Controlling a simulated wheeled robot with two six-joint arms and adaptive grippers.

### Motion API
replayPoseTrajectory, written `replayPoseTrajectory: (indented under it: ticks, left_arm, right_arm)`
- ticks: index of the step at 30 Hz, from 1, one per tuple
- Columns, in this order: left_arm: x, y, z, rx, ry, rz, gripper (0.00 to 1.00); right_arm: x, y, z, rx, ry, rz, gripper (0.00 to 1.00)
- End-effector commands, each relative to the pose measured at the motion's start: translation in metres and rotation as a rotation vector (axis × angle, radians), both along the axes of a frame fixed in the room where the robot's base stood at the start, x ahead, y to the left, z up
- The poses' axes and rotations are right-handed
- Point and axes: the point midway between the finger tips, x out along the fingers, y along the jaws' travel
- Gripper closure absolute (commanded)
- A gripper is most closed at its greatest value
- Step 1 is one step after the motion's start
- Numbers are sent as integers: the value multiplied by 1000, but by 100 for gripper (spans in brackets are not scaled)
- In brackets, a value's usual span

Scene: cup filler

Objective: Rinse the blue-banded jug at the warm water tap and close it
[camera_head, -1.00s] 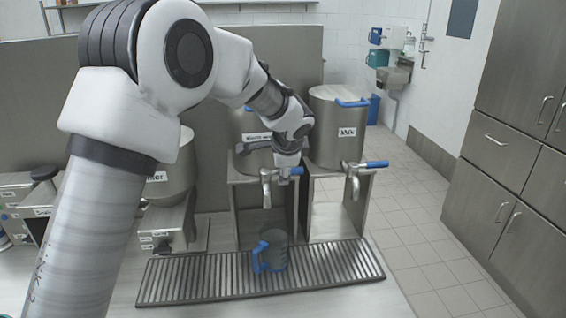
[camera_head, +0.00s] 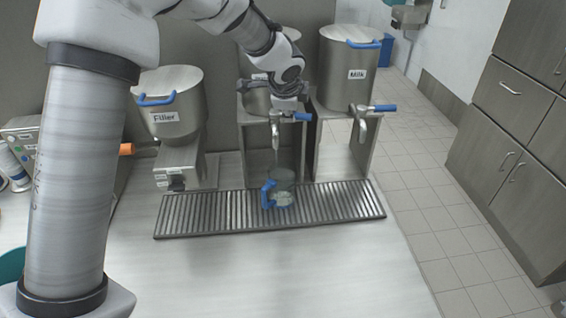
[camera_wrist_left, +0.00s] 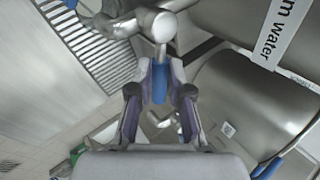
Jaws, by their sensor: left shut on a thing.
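The jug (camera_head: 283,182) stands upright on the drip grate under the warm water tap (camera_head: 275,128). It is see-through grey with a blue handle (camera_head: 267,194) facing left. Its lower part looks pale; I cannot tell whether that is water. A faint streak may run below the spout, too small to be sure. My left gripper (camera_head: 290,98) is at the tap's blue lever (camera_head: 303,116). The left wrist view shows the lever (camera_wrist_left: 160,82) between the fingers of my left gripper (camera_wrist_left: 160,100), which is shut on it. My right gripper is out of view.
The drip grate (camera_head: 215,213) runs along the counter (camera_head: 290,270), which is clear in front. The filler (camera_head: 172,100) stands left, the milk container (camera_head: 345,75) right with its own tap (camera_head: 363,128). A teal object (camera_head: 12,264) is at the left edge. Open floor lies right.

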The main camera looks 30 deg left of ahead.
Motion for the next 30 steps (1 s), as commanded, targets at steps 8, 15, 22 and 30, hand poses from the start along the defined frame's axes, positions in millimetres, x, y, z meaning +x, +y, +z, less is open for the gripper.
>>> replayPoseTrajectory:
  ticks: [8, 15, 22, 30]
  left_arm:
    - [-3, 0, -6, 1, 12, -12, 100]
    - [-7, 1, -4, 0, 17, -77, 100]
    - [-8, 0, -8, 1, 16, -106, 100]
    - [-8, 0, -8, 0, 17, -104, 100]
  right_arm:
    - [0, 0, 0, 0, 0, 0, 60]
    - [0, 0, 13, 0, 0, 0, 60]
    - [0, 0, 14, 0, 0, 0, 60]
    - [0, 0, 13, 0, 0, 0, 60]
